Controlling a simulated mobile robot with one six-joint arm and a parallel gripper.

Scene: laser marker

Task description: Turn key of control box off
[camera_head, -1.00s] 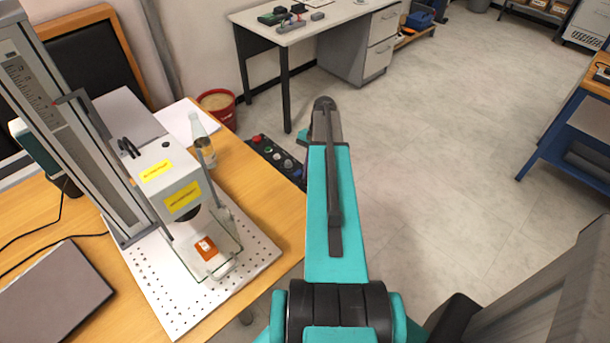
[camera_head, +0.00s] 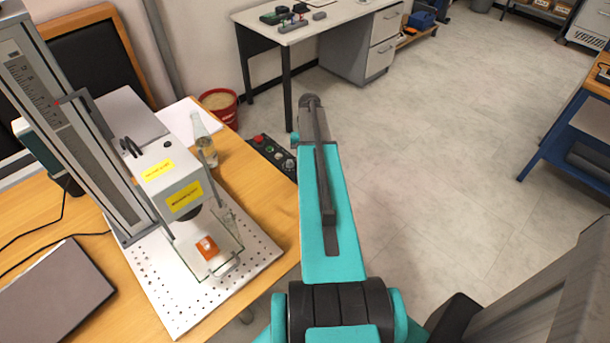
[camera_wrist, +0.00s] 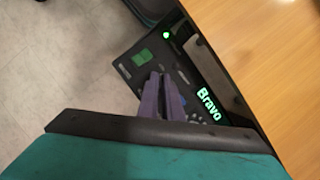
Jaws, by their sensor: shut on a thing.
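The black control box (camera_head: 268,152) lies at the right edge of the wooden table in the head view, with a red button and several knobs showing. Its right end is by my arm. In the wrist view the box (camera_wrist: 135,65) shows a lit green light, a green patch and the glowing word "Bravo". My gripper (camera_wrist: 160,78) has its two purplish fingers close together over the box's face, shut on the key. The key itself is hidden between the fingertips, so its angle cannot be told. In the head view my arm hides the gripper.
The laser marker (camera_head: 172,190) stands on a white perforated plate (camera_head: 180,317) left of the box. A clear bottle (camera_head: 205,150) stands between the marker and the box. A red bucket (camera_head: 222,108) is on the floor behind. Open floor lies to the right.

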